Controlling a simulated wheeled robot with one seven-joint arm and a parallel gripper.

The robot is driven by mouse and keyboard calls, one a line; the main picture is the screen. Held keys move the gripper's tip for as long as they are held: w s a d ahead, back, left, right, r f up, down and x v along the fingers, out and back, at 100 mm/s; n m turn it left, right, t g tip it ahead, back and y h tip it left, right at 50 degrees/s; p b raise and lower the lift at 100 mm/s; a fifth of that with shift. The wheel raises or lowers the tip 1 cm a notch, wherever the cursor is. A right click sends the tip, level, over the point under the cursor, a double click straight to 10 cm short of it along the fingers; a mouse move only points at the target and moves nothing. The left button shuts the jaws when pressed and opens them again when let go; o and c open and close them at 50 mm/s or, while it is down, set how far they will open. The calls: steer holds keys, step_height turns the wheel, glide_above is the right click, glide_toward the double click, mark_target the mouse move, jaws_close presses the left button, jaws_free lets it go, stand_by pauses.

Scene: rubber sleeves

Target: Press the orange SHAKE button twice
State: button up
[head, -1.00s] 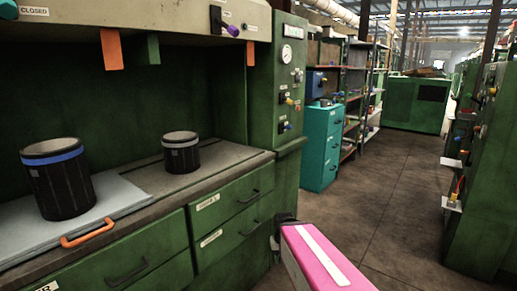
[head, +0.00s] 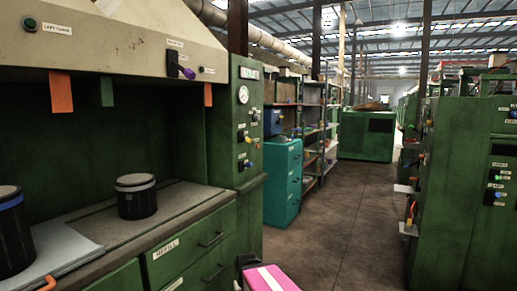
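I cannot make out an orange button with a readable SHAKE label. The green control column (head: 233,130) left of centre carries a round white gauge (head: 243,95) and several small knobs and switches (head: 245,137), too small to read. The hood (head: 110,35) at upper left has a round green button (head: 29,24) and a purple-tipped lever (head: 187,73). The machine at right (head: 455,180) has a panel of small coloured controls (head: 497,178). My gripper's fingers do not show; only a pink part with a white stripe, apparently my arm, shows at the bottom centre.
Two black canisters (head: 137,203) (head: 12,240) stand on the left bench, above green drawers (head: 185,252). Orange tags (head: 61,92) hang from the hood. A teal cabinet (head: 283,182) and shelves line the aisle's left side. The aisle floor (head: 350,215) is clear.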

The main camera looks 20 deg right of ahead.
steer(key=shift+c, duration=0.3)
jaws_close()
